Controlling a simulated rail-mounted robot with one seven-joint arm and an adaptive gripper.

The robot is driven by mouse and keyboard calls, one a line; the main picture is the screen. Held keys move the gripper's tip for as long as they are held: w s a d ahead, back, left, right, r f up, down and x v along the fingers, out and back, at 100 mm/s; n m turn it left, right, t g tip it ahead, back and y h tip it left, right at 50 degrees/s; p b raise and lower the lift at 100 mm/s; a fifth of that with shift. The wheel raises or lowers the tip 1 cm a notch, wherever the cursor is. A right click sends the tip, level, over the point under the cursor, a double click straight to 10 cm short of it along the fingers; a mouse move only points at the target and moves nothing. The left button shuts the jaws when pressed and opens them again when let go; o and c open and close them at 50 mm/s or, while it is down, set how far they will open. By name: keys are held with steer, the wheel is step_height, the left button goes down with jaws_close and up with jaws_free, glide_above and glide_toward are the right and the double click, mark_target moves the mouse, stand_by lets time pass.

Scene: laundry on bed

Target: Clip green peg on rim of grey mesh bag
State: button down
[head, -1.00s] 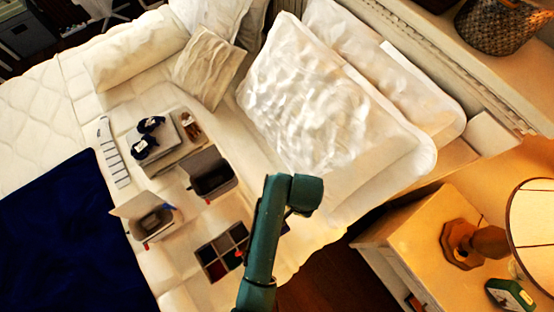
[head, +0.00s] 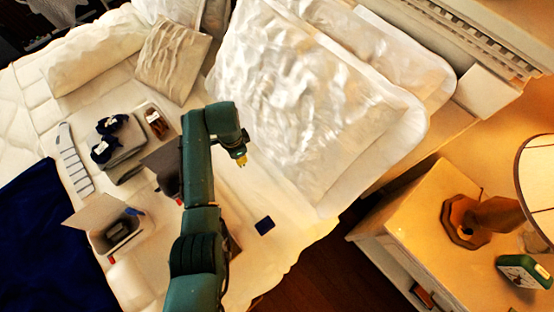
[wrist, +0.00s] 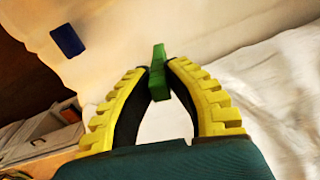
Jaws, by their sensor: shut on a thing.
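The green peg (wrist: 158,72) is pinched between the yellow-padded fingertips of my gripper (wrist: 155,75) in the wrist view. In the head view my gripper (head: 240,160) hangs over the white bedding, beside the large white pillow; the peg is too small to make out there. A dark grey open container (head: 163,165), possibly the grey mesh bag, stands left of my arm and is partly hidden by it. I cannot tell its mesh or rim clearly. My gripper is to the right of it and apart from it.
A small dark blue square (head: 265,226) lies on the bedding; it also shows in the wrist view (wrist: 67,40). A lidded light bin (head: 115,232), folded grey cloth (head: 122,150) and small tray (head: 156,122) are at left. The lamp table (head: 420,240) stands at right.

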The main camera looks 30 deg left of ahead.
steer(key=s+a+r+n+b, duration=0.1)
steer(key=s+a+b, duration=0.3)
steer(key=a, duration=1)
steer(key=shift+s+a+r, duration=0.35)
steer(key=shift+s+r, duration=0.2)
steer(key=shift+s, duration=0.1)
steer(key=shift+f+b, duration=1.45)
steer(key=shift+f, duration=0.55)
steer(key=shift+f+b, duration=2.45)
steer(key=shift+f, duration=0.5)
steer(key=c, duration=1)
jaws_free()
steer(key=shift+c, duration=0.2)
steer(key=shift+r, duration=0.1)
